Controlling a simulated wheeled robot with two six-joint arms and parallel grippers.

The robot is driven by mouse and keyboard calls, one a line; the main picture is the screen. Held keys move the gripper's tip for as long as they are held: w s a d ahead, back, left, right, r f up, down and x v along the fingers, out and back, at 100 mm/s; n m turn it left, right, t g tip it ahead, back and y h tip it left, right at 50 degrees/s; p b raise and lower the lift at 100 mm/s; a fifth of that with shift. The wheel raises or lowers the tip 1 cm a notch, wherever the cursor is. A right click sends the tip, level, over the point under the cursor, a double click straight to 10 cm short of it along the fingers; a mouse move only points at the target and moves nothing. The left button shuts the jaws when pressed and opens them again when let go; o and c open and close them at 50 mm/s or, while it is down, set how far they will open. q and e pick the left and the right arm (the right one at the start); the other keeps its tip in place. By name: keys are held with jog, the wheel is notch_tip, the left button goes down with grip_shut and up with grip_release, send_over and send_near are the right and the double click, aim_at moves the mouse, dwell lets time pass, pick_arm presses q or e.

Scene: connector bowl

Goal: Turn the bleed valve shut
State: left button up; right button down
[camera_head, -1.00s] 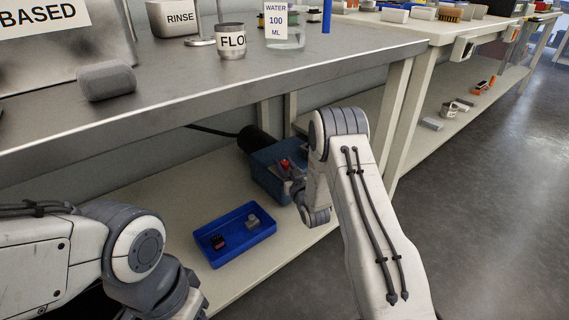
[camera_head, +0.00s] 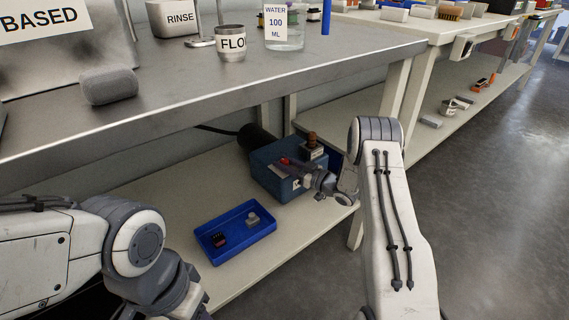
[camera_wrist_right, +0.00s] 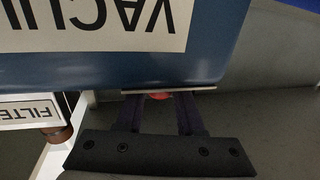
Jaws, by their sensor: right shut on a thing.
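The blue pump box (camera_head: 262,172) stands on the lower shelf under the steel bench. The bleed valve shows as a small red knob (camera_head: 285,160) on it. My right gripper (camera_head: 288,164) reaches it from the right and is shut on it. In the right wrist view, a bit of the red knob (camera_wrist_right: 160,96) shows between the fingers of my right gripper (camera_wrist_right: 160,103), just at the edge of the blue box with its white "VACUUM" label (camera_wrist_right: 100,25). The fingers hide most of the knob, so its angle cannot be told. My left arm is at the lower left; its gripper is out of view.
A white filter block (camera_head: 313,153) with a brown knob is at the box's back right; its label shows in the right wrist view (camera_wrist_right: 30,112). A blue tray (camera_head: 232,254) with two small parts lies in front. The steel bench edge (camera_head: 200,107) overhangs the shelf.

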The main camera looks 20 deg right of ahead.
jog(key=shift+f, duration=0.1)
jog(key=c, duration=0.5)
grip_release()
jog(key=shift+c, duration=0.2)
jog(key=p+v, duration=0.4)
jog(key=v, duration=0.6)
jog(key=shift+s, duration=0.2)
jog(key=shift+d, duration=0.15)
